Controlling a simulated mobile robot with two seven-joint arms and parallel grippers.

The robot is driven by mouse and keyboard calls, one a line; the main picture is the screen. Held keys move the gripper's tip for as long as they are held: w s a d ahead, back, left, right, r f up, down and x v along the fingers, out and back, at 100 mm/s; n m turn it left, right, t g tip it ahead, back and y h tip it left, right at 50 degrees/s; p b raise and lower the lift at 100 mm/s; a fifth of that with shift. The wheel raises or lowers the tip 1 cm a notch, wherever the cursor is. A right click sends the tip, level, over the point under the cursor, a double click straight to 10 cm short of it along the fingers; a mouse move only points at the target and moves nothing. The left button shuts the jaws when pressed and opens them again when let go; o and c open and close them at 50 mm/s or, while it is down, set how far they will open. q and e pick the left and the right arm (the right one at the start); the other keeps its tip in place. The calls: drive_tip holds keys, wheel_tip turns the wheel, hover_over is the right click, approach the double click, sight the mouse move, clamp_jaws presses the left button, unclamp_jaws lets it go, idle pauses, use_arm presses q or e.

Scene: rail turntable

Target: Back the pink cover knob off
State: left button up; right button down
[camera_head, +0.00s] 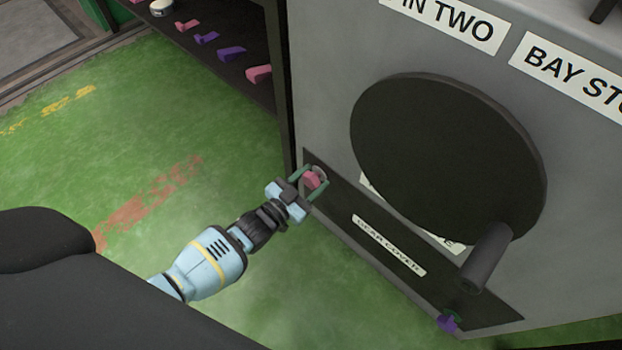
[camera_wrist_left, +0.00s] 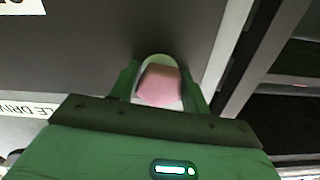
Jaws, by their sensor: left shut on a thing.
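The pink cover knob (camera_head: 313,178) sits at the upper left end of the dark gear cover plate (camera_head: 345,222), low on the grey cabinet. My left gripper (camera_head: 315,181) is shut on the knob, with one green finger on each side of it. In the left wrist view the pink knob (camera_wrist_left: 158,86) shows between the two fingers (camera_wrist_left: 160,88), with a pale round rim behind it. A purple knob (camera_head: 447,322) is at the plate's lower right end. My right gripper is not in view.
A large dark disc (camera_head: 448,155) with a crank handle (camera_head: 486,258) stands out from the cabinet, right of my left gripper. A shelf (camera_head: 255,85) at the upper left holds several pink and purple parts. Green floor (camera_head: 120,130) is open to the left.

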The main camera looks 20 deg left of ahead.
sight(308, 183)
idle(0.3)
use_arm(q)
drive_tip(key=o, duration=0.9)
drive_tip(key=shift+o, duration=0.4)
drive_tip(key=shift+s, duration=0.1)
drive_tip(key=shift+s+a, duration=0.15)
drive_tip(key=shift+s, duration=0.15)
drive_tip(key=p+v, duration=0.2)
drive_tip(key=v, duration=0.4)
drive_tip(key=shift+r, duration=0.1)
drive_tip(key=shift+s+a+p, duration=0.15)
drive_tip(key=shift+s+p, duration=0.2)
drive_tip(key=shift+s, duration=0.15)
